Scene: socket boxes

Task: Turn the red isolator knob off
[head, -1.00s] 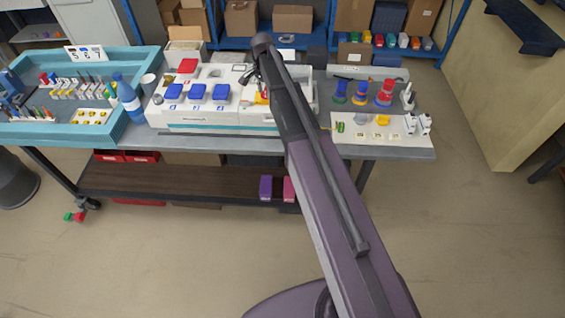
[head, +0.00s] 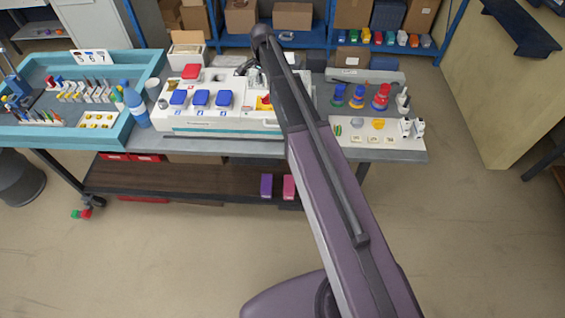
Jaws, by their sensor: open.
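The red isolator knob on a yellow plate (head: 264,101) shows at the right part of the white socket box (head: 222,122), just left of my arm. Its turn position is too small to read, and my arm hides part of the area beside it. My gripper (head: 249,74) is small and dark, above the back of the socket box and behind the knob in the picture. It is open and appears apart from the knob. Several blue socket lids (head: 200,98) and one red lid (head: 191,72) are on the box to the left.
Coloured stacked pieces (head: 381,97) and a white board (head: 345,153) stand right. Cardboard boxes (head: 293,16) fill the blue shelf behind.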

